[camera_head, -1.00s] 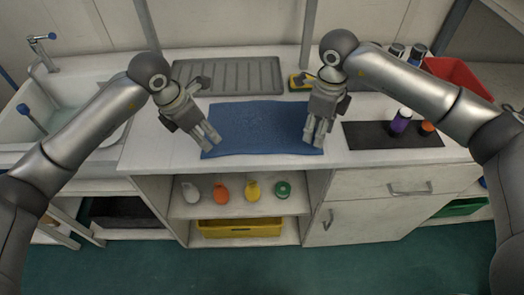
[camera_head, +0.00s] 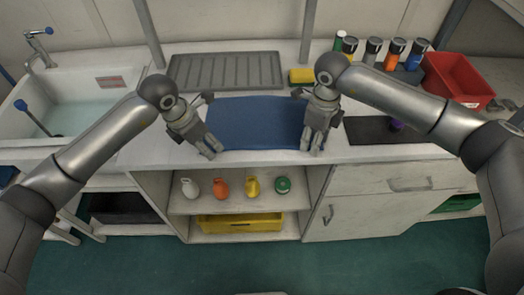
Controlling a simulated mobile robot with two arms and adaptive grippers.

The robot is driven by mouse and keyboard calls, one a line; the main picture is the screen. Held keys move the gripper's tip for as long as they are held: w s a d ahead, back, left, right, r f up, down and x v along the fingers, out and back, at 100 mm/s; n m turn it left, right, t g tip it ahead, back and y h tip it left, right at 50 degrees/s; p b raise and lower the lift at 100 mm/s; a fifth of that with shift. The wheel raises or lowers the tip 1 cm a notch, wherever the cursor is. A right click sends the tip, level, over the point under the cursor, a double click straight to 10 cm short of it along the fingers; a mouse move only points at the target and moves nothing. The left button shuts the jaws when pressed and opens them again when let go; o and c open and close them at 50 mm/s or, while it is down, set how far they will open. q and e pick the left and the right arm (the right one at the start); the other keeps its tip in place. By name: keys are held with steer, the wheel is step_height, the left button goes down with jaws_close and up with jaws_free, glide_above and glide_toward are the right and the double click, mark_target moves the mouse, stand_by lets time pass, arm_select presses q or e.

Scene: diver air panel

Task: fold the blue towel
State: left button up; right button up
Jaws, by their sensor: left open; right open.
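The blue towel (camera_head: 255,122) lies flat and spread out on the white counter, its front edge close to the counter's front edge. My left gripper (camera_head: 211,151) is open at the towel's front left corner, fingers pointing down. My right gripper (camera_head: 313,145) is open at the front right corner, fingers pointing down. The grippers hide both front corners, and I cannot tell whether the fingers touch the cloth. Neither gripper holds anything.
Behind the towel are a grey ribbed drain tray (camera_head: 225,70) and a yellow sponge (camera_head: 301,76). A dark mat (camera_head: 372,133) lies right of it. Several capped bottles (camera_head: 373,52) and a red bin (camera_head: 458,80) stand at the back right. A sink (camera_head: 88,93) is at left.

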steer(key=shift+f, duration=0.15)
arm_select(q)
steer(key=shift+f, duration=0.1)
jaws_close()
arm_select(e)
steer(key=shift+s+f, duration=0.1)
jaws_close()
